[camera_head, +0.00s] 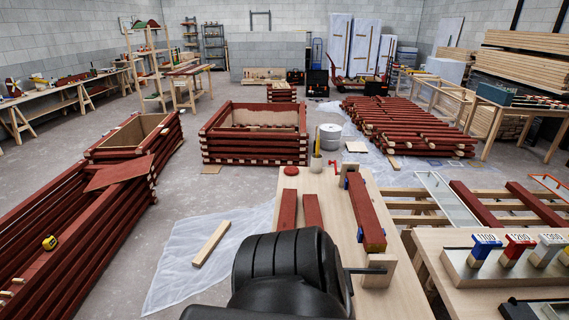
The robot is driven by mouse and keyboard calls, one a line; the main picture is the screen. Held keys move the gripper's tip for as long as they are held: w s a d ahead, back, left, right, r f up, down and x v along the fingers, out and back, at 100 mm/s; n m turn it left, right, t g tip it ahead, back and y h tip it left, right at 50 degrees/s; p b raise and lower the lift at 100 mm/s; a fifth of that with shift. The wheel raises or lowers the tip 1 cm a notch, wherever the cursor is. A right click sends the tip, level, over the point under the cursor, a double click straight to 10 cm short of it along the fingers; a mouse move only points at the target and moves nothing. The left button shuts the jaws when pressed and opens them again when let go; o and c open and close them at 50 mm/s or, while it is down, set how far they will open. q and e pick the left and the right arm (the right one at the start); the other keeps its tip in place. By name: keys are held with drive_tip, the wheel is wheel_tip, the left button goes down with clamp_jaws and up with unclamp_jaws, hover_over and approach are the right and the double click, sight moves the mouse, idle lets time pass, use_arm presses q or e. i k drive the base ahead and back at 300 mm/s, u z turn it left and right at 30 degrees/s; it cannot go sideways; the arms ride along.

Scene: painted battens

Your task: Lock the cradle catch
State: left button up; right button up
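A long red batten (365,209) lies in the cradle on the pale wooden bench, running away from me. The cradle has a wooden end block (381,272) at its near end and small blue parts along the batten. A thin dark bar (366,270) shows at the near block; it may be the catch, but I cannot tell whether it is locked. A large black link of my own arm fills the bottom middle and hides part of the bench. I can make out no gripper fingers of either arm.
At right, a table (450,300) carries blocks marked 1100, 1200 and 1300.

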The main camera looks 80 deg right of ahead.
sight(337, 173)
drive_tip(key=i, duration=0.7)
drive_tip(key=z, duration=3.4)
drive_tip(key=k, duration=1)
drive_tip(key=u, duration=1.1)
drive_tip(key=i, duration=2.35)
